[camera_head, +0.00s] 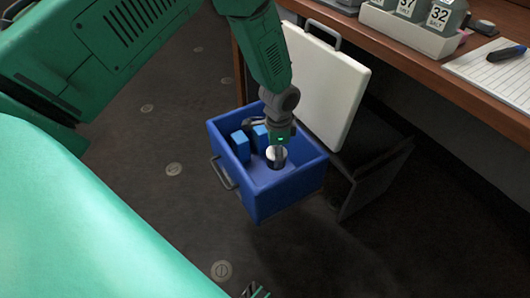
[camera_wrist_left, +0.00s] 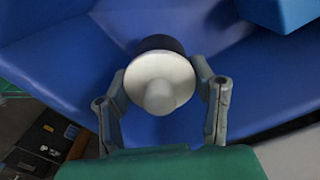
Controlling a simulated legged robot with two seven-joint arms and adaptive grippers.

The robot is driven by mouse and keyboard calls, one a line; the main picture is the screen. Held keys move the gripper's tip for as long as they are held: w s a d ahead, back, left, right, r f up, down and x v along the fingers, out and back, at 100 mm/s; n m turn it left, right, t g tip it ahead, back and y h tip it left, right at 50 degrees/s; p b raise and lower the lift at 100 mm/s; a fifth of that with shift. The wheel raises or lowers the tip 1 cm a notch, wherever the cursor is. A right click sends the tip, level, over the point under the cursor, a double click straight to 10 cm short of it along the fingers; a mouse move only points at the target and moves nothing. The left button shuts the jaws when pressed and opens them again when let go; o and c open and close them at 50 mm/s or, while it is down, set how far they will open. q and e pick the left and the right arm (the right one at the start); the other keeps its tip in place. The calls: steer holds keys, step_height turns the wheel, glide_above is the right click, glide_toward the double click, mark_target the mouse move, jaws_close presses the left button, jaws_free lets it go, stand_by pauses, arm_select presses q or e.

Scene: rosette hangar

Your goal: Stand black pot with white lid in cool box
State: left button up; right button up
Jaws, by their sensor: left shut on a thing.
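The black pot with white lid (camera_wrist_left: 160,43) is inside the blue cool box (camera_head: 284,198), toward its right side. In the wrist view its round white lid and knob face the camera, and a dark rim of the body shows behind the lid. In the head view the white lid (camera_head: 274,154) shows below the gripper. My left gripper (camera_head: 279,150) reaches down into the box, its two fingers on either side of the pot, shut on it. The pot looks about upright; whether its base touches the box floor is hidden.
Blue blocks (camera_head: 240,146) stand in the left and back part of the box. Its white lid (camera_head: 327,82) stands open behind. A wooden desk (camera_head: 440,75) with labelled containers (camera_head: 410,22) and a notepad (camera_head: 497,72) is at the right. Dark floor (camera_head: 170,120) lies clear to the left.

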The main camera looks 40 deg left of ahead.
arm_select(q)
steer(key=shift+a+f, duration=0.15)
steer(key=shift+f, duration=0.35)
steer(key=f+b, duration=0.1)
steer(key=f, duration=0.1)
steer(key=f+b, duration=0.1)
steer(key=f, duration=0.1)
steer(key=f+b, duration=0.1)
steer(key=f, duration=0.1)
steer(key=shift+a+f, duration=0.25)
steer(key=shift+f, duration=0.05)
step_height(320, 180, down, 3)
steer(key=shift+d+f+b, duration=0.15)
steer(key=shift+f+b, duration=0.05)
steer(key=shift+b, duration=0.55)
steer(key=shift+w+r, duration=0.1)
steer(key=shift+c, duration=0.5)
steer(key=o, duration=1)
steer(key=shift+o, duration=0.2)
step_height(320, 180, up, 12)
steer(key=p, duration=0.4)
steer(key=shift+p, duration=0.4)
